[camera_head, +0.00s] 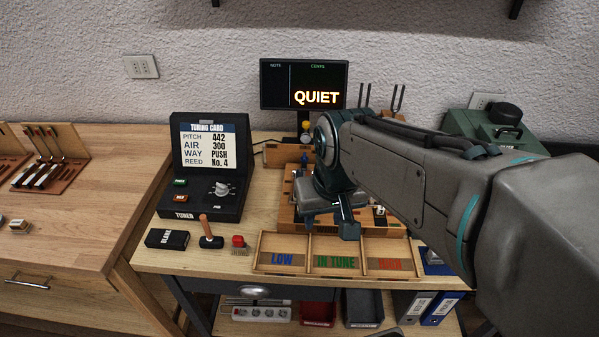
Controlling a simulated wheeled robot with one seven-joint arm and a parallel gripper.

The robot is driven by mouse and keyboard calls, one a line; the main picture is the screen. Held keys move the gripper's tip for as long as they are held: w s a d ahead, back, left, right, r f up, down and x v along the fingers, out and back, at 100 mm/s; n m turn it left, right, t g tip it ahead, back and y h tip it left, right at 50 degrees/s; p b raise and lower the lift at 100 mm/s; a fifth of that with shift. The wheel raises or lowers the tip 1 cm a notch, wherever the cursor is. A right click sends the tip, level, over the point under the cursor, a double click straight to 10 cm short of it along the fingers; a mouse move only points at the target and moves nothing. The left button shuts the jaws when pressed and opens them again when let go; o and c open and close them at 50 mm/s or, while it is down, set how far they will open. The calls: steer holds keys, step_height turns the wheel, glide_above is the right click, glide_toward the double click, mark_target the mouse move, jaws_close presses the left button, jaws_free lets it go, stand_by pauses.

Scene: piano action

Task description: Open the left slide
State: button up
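My gripper (347,222) hangs over the wooden device (290,214) in the middle of the workbench, with a dark finger pointing down. My arm comes in from the right and hides much of this device. Whether the fingers are apart or together is not clear. I cannot make out a left slide for certain; it may be hidden behind my gripper and arm. Small metal and dark parts show on the device beside my gripper.
A tray (309,253) marked LOW, IN TUNE and a red label lies in front. The tuner box (208,165), black block (167,239), wooden-handled tool (207,232) and red-topped piece (239,243) stand left. A QUIET screen (277,85) stands behind; a green case (468,125) sits right.

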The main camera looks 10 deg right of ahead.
steer(key=w+f+m+g, duration=0.2)
steer(key=w+m+g, duration=0.1)
steer(key=w, duration=1.5)
steer(key=f, duration=1.3)
steer(key=shift+w+d+f, duration=0.2)
steer(key=shift+d+f, duration=0.05)
